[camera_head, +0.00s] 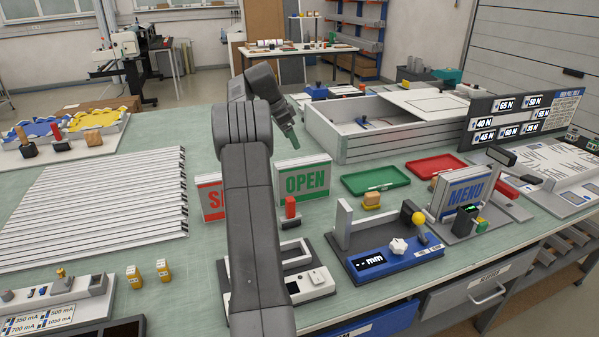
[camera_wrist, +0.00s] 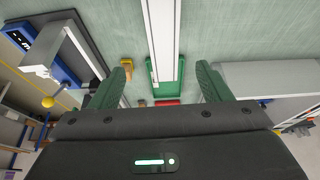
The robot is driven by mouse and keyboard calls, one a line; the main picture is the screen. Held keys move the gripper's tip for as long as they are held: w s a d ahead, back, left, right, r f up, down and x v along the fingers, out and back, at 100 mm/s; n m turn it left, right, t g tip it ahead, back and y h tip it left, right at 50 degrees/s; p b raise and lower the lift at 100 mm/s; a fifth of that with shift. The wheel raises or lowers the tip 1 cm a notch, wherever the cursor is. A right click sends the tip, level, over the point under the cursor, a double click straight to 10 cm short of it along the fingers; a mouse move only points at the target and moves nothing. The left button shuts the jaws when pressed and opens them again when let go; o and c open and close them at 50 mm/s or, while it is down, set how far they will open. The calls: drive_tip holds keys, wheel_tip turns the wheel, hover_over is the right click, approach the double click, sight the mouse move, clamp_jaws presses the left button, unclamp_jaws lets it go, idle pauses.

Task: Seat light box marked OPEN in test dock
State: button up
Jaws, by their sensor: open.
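The light box marked OPEN (camera_head: 303,181) stands upright on the green bench, its green letters facing the head camera. My gripper (camera_head: 293,141) is above and slightly behind it, pointing down, open and empty. In the wrist view, the white top edge of a light box (camera_wrist: 162,38), apparently the OPEN one, runs between the spread green fingers of my gripper (camera_wrist: 162,72), with clear space on both sides. No label marks the test dock. A pale fixture with a rectangular frame (camera_head: 317,281) is partly hidden by my arm. A dark base (camera_head: 452,228) carries the MENU light box.
A red-lettered light box (camera_head: 210,197) stands left of OPEN, partly hidden by my arm. The blue-based mm gauge (camera_head: 394,258), green tray (camera_head: 375,180) and red tray (camera_head: 436,166) lie to the right. A large white case (camera_head: 390,140) stands behind. Pale rails (camera_head: 95,210) lie left.

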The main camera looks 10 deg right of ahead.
sight(302, 160)
drive_tip(key=shift+w+d+f, duration=0.1)
drive_tip(key=shift+w+f, duration=0.1)
drive_tip(key=x, duration=0.8)
drive_tip(key=shift+d+p, duration=0.1)
drive_tip(key=shift+p, duration=0.25)
drive_tip(key=p+x, duration=0.1)
drive_tip(key=x, duration=0.3)
drive_tip(key=shift+w+d+f, duration=0.15)
drive_tip(key=shift+w+f, duration=0.05)
drive_tip(key=shift+f, duration=0.3)
drive_tip(key=shift+f, duration=0.25)
clamp_jaws()
